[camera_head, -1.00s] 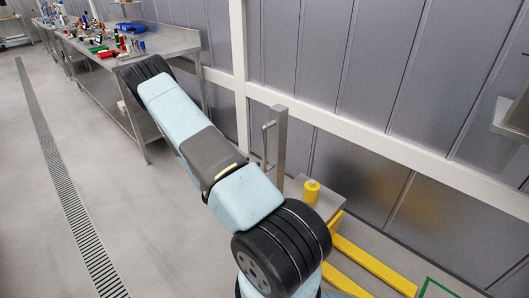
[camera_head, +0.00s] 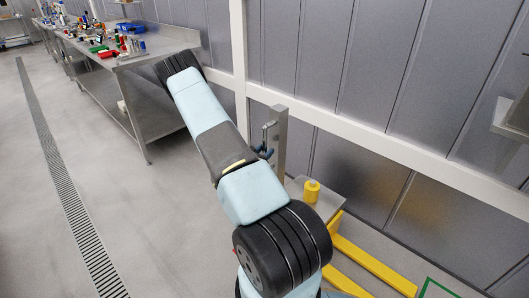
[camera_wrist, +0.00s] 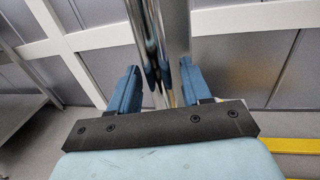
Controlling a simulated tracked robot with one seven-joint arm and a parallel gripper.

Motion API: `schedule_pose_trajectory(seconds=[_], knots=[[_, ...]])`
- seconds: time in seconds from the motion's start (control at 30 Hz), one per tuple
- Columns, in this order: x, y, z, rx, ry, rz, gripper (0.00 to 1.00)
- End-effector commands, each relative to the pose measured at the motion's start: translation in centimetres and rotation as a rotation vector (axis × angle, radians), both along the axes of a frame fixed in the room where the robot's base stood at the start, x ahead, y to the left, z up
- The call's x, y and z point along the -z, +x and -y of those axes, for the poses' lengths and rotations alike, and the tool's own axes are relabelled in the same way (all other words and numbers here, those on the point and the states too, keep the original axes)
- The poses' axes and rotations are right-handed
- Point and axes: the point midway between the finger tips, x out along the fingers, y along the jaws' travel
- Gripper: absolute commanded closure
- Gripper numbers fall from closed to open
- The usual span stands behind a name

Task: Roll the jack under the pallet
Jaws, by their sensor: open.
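The jack has a grey upright post (camera_head: 281,138) with a metal handle bar (camera_head: 268,132), a grey body with a yellow knob (camera_head: 312,190), and yellow forks (camera_head: 372,264) along the floor. My gripper (camera_head: 264,152) is open at the handle, its blue fingers just showing beyond my arm. In the wrist view, the fingers of my gripper (camera_wrist: 159,68) stand on either side of the shiny handle bar (camera_wrist: 151,45), with the post (camera_wrist: 176,40) close behind it. I cannot tell whether either finger touches the bar. No pallet is seen.
A steel workbench (camera_head: 165,42) with coloured small items stands at the upper left. A panelled wall (camera_head: 350,70) runs behind the jack. A green line (camera_head: 432,284) marks the floor at the lower right. The floor (camera_head: 110,190) to the left is clear, with a drain grate (camera_head: 72,205).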

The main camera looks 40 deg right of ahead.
Motion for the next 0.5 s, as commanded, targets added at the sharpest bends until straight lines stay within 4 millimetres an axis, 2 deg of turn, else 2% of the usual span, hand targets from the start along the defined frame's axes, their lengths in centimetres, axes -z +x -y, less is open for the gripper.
schedule_pose_trajectory(seconds=[0.1,0.5], knots=[[0.0,0.0,-0.01,0.0,0.0,0.0,0.53],[-0.01,0.02,-0.04,-0.001,0.0,0.0,0.91]])
